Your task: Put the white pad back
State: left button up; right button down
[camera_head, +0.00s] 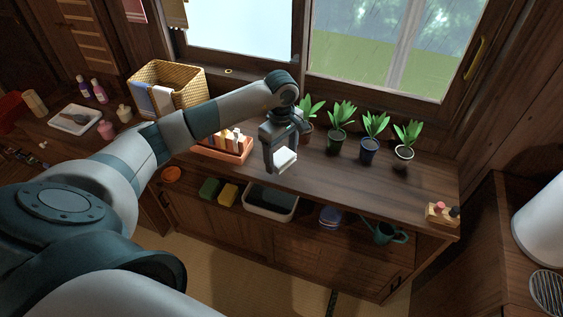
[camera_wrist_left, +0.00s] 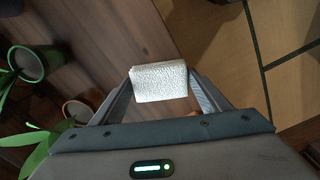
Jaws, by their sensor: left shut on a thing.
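The white pad (camera_head: 285,159) is a small pale block between the fingers of my left gripper (camera_head: 281,162). The gripper is shut on it, over the wooden counter (camera_head: 330,180) near its front edge. In the left wrist view the pad (camera_wrist_left: 158,82) has a rough, bumpy face and sits between both fingertips. I cannot tell whether the pad touches the counter. My right gripper is not in view.
An orange tray (camera_head: 236,156) with upright items stands left of the gripper. Several potted plants (camera_head: 369,149) line the back by the window. A wicker basket (camera_head: 190,75) stands back left. A shelf below holds sponges (camera_head: 228,193), a grey tub (camera_head: 270,212) and a watering can (camera_head: 386,235). The counter's right half is mostly clear.

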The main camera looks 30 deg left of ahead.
aim_at(281, 164)
pick_arm(q)
jog(key=shift+f+p, duration=0.5)
jog(key=shift+f, duration=0.2)
notch_tip(281, 164, down, 2)
jog(key=shift+p, duration=0.5)
jog(key=shift+f, duration=0.35)
jog(key=shift+f, duration=0.1)
jog(key=shift+f+b, duration=0.1)
jog(key=shift+b, duration=0.2)
jog(key=o, duration=1)
